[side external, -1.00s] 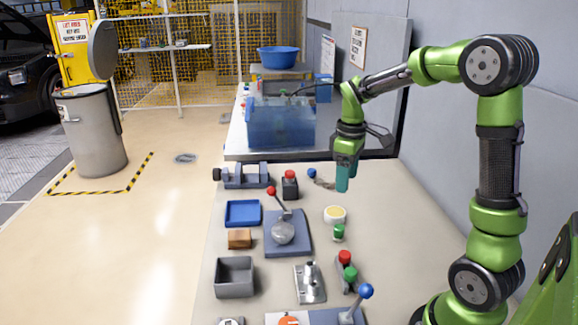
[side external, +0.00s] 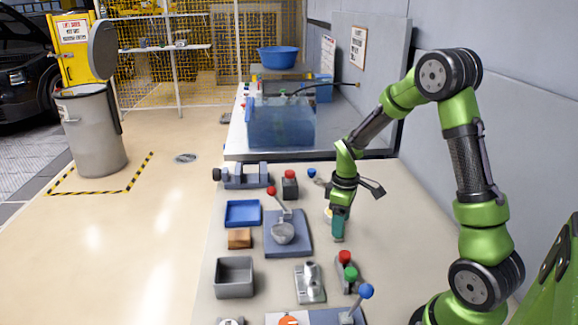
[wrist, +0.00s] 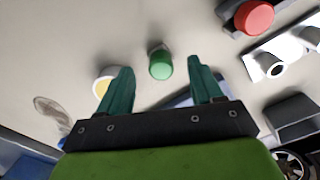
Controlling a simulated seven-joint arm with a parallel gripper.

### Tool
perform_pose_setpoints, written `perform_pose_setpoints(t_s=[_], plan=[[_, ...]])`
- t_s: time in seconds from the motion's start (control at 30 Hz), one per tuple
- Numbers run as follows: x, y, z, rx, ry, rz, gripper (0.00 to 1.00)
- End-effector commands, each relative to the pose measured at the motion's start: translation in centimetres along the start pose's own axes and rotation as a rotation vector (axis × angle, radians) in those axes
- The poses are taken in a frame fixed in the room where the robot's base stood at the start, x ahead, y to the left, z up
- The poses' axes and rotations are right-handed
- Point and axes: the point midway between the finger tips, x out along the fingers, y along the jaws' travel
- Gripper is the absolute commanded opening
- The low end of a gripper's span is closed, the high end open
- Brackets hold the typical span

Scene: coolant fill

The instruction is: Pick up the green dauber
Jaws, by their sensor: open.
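The green dauber (wrist: 160,64), a small upright piece with a round green top and a pale base, stands on the bench in the wrist view. It appears between the tips of my open gripper (wrist: 161,72), with visible space on both sides. In the side view, my gripper (side external: 338,236) points down over the dauber's spot and hides it, so I cannot tell the exact height gap. The jaws hold nothing.
A round dish with yellow contents (wrist: 103,84) sits close by my left finger in the wrist view. In the side view, a red-and-green button unit (side external: 347,270), a metal fixture (side external: 310,284) and a blue-knobbed lever (side external: 365,292) stand nearer the camera. Bare bench lies to the right.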

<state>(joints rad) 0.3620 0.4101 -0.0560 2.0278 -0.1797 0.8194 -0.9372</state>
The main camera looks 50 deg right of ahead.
Motion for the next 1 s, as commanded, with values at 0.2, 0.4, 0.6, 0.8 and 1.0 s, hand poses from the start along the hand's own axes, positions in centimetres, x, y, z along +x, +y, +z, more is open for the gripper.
perform_pose_setpoints(t_s=[0.2, 0.4, 0.6, 0.8, 1.0], plan=[[3.1, -0.1, -0.2, 0.000, -0.002, -0.003, 0.66], [3.5, -0.1, -0.2, 0.000, 0.000, -0.001, 0.66], [3.5, -0.1, -0.2, 0.000, 0.000, -0.001, 0.50], [3.5, -0.1, -0.2, -0.001, 0.000, 0.000, 0.20], [3.5, -0.1, -0.2, -0.001, 0.000, 0.000, 0.12]])
